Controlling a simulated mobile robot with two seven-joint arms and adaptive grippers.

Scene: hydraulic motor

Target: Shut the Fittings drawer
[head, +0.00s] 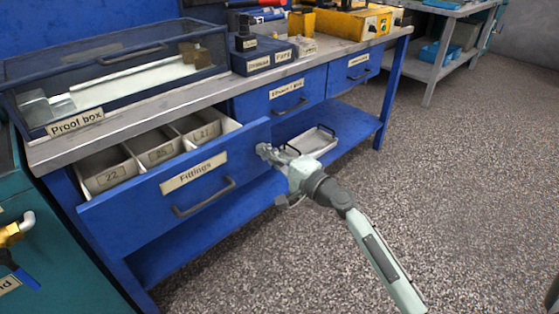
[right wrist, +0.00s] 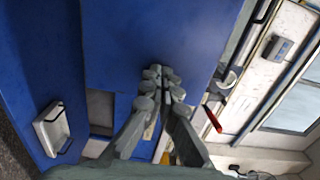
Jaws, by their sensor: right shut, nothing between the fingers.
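The Fittings drawer (head: 150,205) is pulled out from under the workbench in the head view. Its blue front carries a "Fittings" label and a dark bar handle (head: 203,196). Open compartments marked 22, 25 and 27 show behind the front. My right gripper (head: 264,150) is at the right end of the drawer front, near its upper corner and right of the handle. Its fingers are closed together and empty. In the right wrist view the fingertips (right wrist: 163,76) lie over the lower edge of a blue panel (right wrist: 165,35); whether they touch it I cannot tell. My left gripper is out of view.
Two other bench drawers (head: 284,95) (head: 354,71) are shut. A glass-topped proof box (head: 76,123) stands on the bench above the open drawer. A white tray (head: 312,142) sits on the lower blue shelf. The speckled floor (head: 450,190) at right is clear.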

